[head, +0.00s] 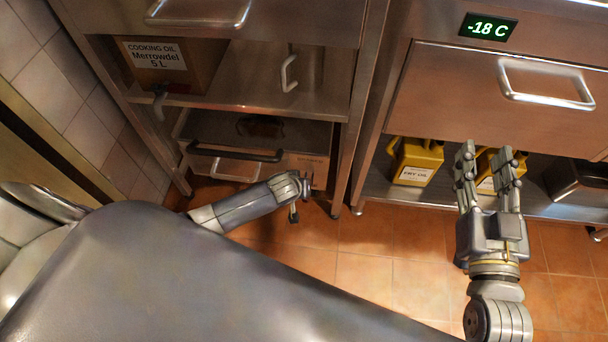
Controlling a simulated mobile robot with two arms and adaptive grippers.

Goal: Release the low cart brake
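A low steel unit with a dark top (205,125), a black bar handle (235,153) and a silver handle stands under the left bench; it may be the low cart. I cannot make out a brake on it. My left gripper (297,198) is down at its front right corner, seen from behind and small; whether it is open or touching anything is unclear. My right gripper (491,156) is open and empty, its two fingers apart, in front of the right counter's lower shelf.
A cooking oil box (160,62) with a tap sits on the left bench's shelf. Yellow fry oil containers (415,158) and a dark metal box (578,182) stand on the right lower shelf. A drawer (440,92) is above. The tiled floor (390,255) is clear between.

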